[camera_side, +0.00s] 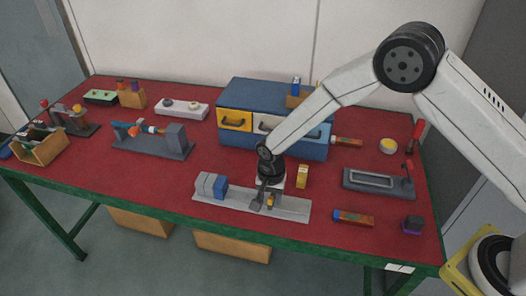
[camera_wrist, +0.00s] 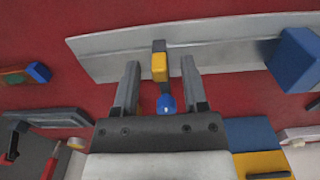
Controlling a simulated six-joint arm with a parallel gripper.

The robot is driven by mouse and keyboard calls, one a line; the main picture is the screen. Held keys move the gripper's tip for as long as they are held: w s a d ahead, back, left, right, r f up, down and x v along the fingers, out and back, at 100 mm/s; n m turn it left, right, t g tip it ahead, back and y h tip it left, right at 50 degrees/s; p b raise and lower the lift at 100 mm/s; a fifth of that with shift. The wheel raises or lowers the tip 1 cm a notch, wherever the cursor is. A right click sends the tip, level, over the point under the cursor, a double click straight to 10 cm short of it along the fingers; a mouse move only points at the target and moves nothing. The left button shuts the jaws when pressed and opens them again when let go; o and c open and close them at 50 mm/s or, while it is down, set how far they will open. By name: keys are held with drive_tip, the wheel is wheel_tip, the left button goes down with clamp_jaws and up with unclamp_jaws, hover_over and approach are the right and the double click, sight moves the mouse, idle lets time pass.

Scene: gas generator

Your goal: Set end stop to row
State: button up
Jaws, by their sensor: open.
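A long grey rail (camera_side: 292,208) lies near the front edge of the table and runs across the top of the wrist view (camera_wrist: 105,55). A small yellow piece with a grey end, perhaps the end stop, is at the rail (camera_side: 270,201); it also shows in the wrist view (camera_wrist: 160,67). My gripper (camera_side: 263,204) is low over the rail. In the wrist view its fingers (camera_wrist: 160,72) are apart, one on each side of the yellow piece, with visible gaps. A blue round knob (camera_wrist: 166,104) shows between the fingers nearer the palm.
A grey and blue block (camera_side: 211,186) stands at the rail's left end. A yellow block (camera_side: 302,176) stands just behind the rail. A blue drawer cabinet (camera_side: 262,97) is farther back. A dark grey tray (camera_side: 376,182) and a brown-blue cylinder (camera_side: 353,218) lie to the right.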

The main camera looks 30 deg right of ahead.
clamp_jaws()
idle(1.4)
